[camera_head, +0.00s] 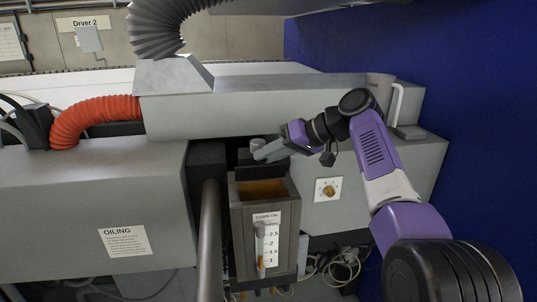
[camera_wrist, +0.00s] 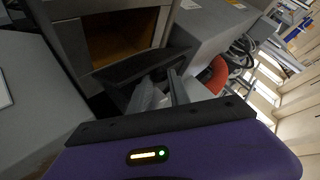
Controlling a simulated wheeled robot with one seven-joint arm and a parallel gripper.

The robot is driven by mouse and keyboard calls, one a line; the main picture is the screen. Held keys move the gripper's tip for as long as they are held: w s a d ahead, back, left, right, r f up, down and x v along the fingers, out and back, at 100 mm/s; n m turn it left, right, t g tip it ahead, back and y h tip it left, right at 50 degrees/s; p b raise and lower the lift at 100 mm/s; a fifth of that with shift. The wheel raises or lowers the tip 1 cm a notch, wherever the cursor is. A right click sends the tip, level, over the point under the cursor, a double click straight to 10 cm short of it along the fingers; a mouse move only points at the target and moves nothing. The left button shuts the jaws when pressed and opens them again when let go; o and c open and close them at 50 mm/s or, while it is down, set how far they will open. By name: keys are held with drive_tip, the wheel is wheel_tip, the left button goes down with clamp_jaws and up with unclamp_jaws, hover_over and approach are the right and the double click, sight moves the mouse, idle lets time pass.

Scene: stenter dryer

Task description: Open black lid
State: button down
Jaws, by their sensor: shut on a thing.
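The black lid (camera_head: 248,171) stands raised at the back edge of the grey chain oil box (camera_head: 240,220). The top of the box is open and its amber inside shows. In the wrist view the lid (camera_wrist: 135,66) is a dark slab beside the open box (camera_wrist: 68,45). My gripper (camera_head: 259,152) reaches in from the right and is shut on the lid at its upper part. In the wrist view my gripper's fingers (camera_wrist: 163,90) are against the lid. The exact grip is partly hidden by the fingers.
A grey duct housing (camera_head: 270,108) runs just behind and above the lid. A metal pipe (camera_head: 209,240) stands left of the box. A panel with a brass fitting (camera_head: 328,190) is to the right. Loose hoses (camera_head: 340,268) lie below, and a blue wall (camera_head: 480,110) closes the right side.

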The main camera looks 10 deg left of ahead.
drive_tip(key=c, duration=1.3)
unclamp_jaws()
drive_tip(key=shift+d, duration=0.1)
drive_tip(key=shift+b+v, duration=1.35)
drive_tip(key=shift+v, duration=2.5)
drive_tip(key=shift+o, duration=0.2)
